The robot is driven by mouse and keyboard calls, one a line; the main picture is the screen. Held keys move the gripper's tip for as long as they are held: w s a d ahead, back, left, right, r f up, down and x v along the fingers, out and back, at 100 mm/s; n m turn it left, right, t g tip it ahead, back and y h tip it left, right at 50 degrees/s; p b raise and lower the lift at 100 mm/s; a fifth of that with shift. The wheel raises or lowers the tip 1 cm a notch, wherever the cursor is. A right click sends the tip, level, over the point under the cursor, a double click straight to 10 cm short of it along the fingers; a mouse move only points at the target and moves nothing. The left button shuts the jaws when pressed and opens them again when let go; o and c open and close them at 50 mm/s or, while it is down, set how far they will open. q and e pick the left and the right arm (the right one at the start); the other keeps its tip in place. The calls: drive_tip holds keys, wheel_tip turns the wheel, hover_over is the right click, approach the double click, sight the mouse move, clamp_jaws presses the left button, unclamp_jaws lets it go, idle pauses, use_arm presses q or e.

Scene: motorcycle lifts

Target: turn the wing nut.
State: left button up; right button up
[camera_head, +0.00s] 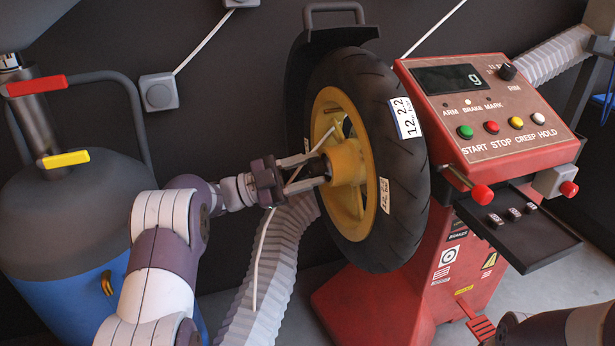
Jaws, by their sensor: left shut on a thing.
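A black-tyred wheel (390,120) with a yellow rim is mounted upright on the red balancing machine. Its yellow hub (346,163) faces left, toward my left arm. My left gripper (318,170) is at the outer end of the hub, with its fingers pointing right. It is shut on the small dark wing nut (317,168) in front of the hub. The fingers hide much of the nut, and its wings are hard to make out. Part of my right arm shows at the bottom right; its gripper is out of view.
The red control panel (485,110) has a display reading "g" and several coloured buttons. A black tray (520,236) with small weights juts out below it. A blue-and-grey tank (75,215) stands at left. A pale ribbed hose (270,275) runs below my left gripper.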

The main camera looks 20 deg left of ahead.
use_arm(q)
drive_tip(key=shift+m+g+b, duration=0.35)
drive_tip(key=shift+m+g, duration=0.05)
drive_tip(key=shift+m, duration=0.8)
drive_tip(key=o, duration=1.1)
drive_tip(key=shift+c, duration=0.2)
